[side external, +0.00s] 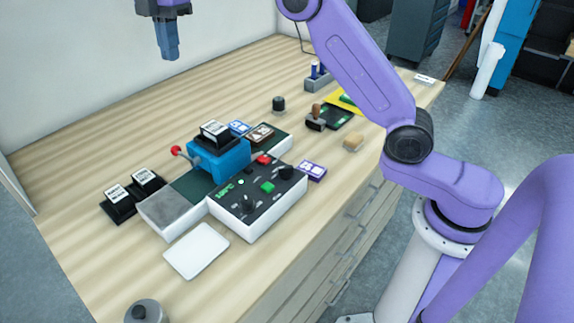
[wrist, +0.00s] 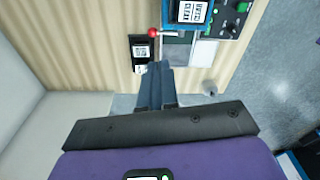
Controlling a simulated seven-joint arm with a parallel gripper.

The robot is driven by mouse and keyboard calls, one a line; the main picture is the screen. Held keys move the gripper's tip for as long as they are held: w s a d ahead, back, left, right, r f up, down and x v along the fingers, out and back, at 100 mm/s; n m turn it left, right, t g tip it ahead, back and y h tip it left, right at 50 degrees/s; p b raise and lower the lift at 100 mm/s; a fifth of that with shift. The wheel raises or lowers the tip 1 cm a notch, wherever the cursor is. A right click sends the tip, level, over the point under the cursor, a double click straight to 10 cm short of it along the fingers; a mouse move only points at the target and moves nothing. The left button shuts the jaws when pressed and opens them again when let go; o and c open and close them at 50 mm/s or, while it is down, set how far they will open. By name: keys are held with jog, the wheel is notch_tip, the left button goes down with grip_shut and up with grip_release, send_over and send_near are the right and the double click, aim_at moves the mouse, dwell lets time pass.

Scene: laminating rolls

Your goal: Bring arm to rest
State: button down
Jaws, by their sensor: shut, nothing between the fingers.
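My gripper (side external: 168,46) hangs in the air at the upper left of the side external view, well above the wooden worktop (side external: 90,255). Its blue fingers are shut together with nothing between them. In the wrist view my gripper (wrist: 158,72) points down toward the worktop, apart from everything on it. My purple arm reaches from its base at the right across the top of the side external view, partly out of frame.
A laminating machine with a blue block (side external: 222,162), red-knobbed lever (side external: 176,150) and control box (side external: 258,203) stands mid-worktop. Two black holders with white labels (side external: 117,205) sit left of it. A white plate (side external: 196,250) lies in front. A grey cylinder (side external: 146,311) stands near the front edge.

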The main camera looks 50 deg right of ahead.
jog(key=s+f+m, duration=0.2)
jog(key=s, duration=0.7)
jog(key=s+f+m, duration=0.2)
jog(key=s+f, duration=0.1)
jog(key=s, duration=0.6)
jog(key=s+d+f+m, duration=0.2)
jog(key=s+d+f, duration=0.3)
jog(key=s, duration=0.5)
jog(key=s+d+f+m, duration=0.1)
jog(key=s+d+f, duration=0.5)
jog(key=s, duration=0.5)
jog(key=shift+d+m+t+h, duration=0.3)
jog(key=shift+d+m, duration=0.1)
jog(key=shift+d, duration=0.7)
